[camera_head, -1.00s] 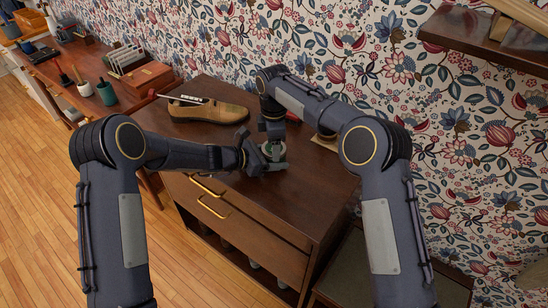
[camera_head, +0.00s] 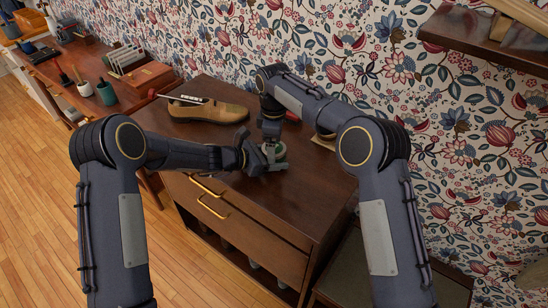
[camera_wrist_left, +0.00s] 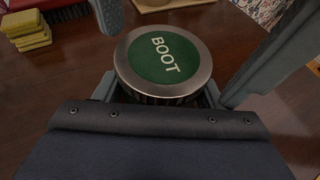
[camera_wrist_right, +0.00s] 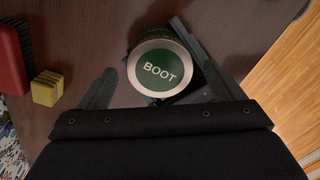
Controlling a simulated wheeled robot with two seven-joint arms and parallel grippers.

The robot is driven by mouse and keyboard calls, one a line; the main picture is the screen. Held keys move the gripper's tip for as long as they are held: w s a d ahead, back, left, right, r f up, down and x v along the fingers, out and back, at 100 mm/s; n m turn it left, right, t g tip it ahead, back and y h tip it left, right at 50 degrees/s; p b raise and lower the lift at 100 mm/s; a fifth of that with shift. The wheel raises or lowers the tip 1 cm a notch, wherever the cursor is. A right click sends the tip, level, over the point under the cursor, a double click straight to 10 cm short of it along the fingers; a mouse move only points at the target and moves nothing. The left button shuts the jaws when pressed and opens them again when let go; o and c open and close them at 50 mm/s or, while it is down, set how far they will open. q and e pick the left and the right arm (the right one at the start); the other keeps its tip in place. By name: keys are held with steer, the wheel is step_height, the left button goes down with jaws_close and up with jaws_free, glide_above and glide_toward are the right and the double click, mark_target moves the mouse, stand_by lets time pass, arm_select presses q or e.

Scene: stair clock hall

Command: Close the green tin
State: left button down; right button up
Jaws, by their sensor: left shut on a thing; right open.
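The green tin (camera_head: 279,154) stands on the brown cabinet top, partly hidden by my grippers in the head view. Its round lid, green with a silver rim and the word BOOT (camera_wrist_left: 164,54), lies over the tin's top. It also shows in the right wrist view (camera_wrist_right: 158,71), where some dark green side shows beyond the rim. I cannot tell whether the lid is fully seated. My left gripper (camera_head: 264,158) is shut on the tin from the side, low down. My right gripper (camera_head: 271,139) is open above the tin, its fingers apart from the lid.
A brown shoe (camera_head: 207,112) with a pen-like item on it stands behind on the cabinet (camera_head: 245,205). A red brush (camera_wrist_right: 10,60) and yellow blocks (camera_wrist_right: 47,88) lie near the tin. The wallpapered wall is close behind. The cabinet's front top is clear.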

step_height(320, 180, up, 4)
steer(key=shift+r, duration=0.1)
steer(key=shift+c, duration=0.2)
steer(key=shift+a+r+n, duration=0.25)
steer(key=shift+r+n, duration=0.6)
steer(key=shift+n, duration=0.15)
steer(key=shift+d+r+n, duration=0.25)
steer(key=shift+r+n, duration=0.45)
steer(key=shift+r, duration=0.15)
steer(key=shift+f, duration=4)
